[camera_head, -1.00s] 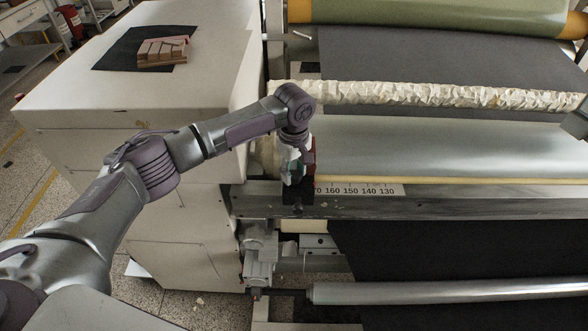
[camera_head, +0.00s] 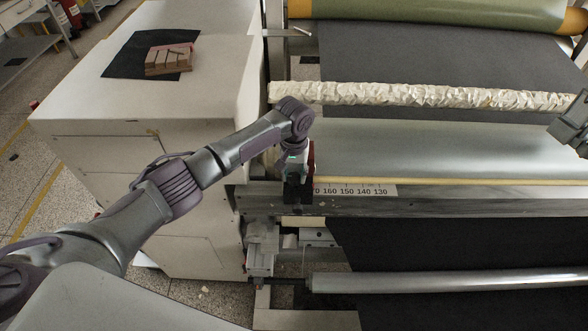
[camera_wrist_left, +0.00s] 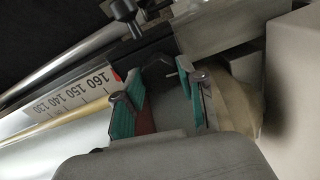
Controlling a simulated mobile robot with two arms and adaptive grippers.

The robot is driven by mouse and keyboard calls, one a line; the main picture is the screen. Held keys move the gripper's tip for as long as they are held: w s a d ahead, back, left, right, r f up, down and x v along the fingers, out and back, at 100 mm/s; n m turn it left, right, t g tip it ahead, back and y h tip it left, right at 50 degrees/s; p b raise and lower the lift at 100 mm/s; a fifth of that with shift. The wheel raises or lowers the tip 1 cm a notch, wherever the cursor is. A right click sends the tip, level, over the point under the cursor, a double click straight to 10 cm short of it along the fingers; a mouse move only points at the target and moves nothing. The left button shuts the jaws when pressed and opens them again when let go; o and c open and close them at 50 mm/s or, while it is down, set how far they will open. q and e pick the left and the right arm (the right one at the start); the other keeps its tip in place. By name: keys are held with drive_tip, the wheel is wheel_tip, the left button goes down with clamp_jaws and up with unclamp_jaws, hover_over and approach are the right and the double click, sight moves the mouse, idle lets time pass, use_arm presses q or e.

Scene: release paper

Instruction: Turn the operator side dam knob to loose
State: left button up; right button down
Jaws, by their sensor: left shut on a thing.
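My left gripper (camera_head: 296,180) reaches in from the left and points down at the left end of the machine's front rail. In the left wrist view its teal-padded fingers (camera_wrist_left: 160,92) are closed around a dark, rounded part of the side dam (camera_wrist_left: 158,72). I cannot tell whether this part is its knob. The side dam also shows in the head view as a black block (camera_head: 298,191) with a red edge. A black T-shaped handle (camera_wrist_left: 122,10) stands beyond the fingertips, apart from them.
A printed scale (camera_head: 352,190) lies along the rail right of the side dam. A metal roller (camera_head: 445,283) runs below. A white cabinet (camera_head: 85,115) stands left, with a brownish block (camera_head: 168,61) on a black sheet. A paper-wrapped roller (camera_head: 420,96) lies behind.

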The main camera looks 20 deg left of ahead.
sight(294, 176)
use_arm(q)
drive_tip(key=m+p, duration=0.1)
drive_tip(key=m, duration=0.2)
drive_tip(key=shift+s+f+m, duration=0.1)
drive_tip(key=shift+m, duration=0.2)
drive_tip(key=shift+m+p, duration=0.3)
drive_tip(key=shift+m, duration=1.5)
drive_tip(key=o, duration=0.9)
drive_tip(key=shift+c, duration=0.2)
wheel_tip(294, 176, up, 12)
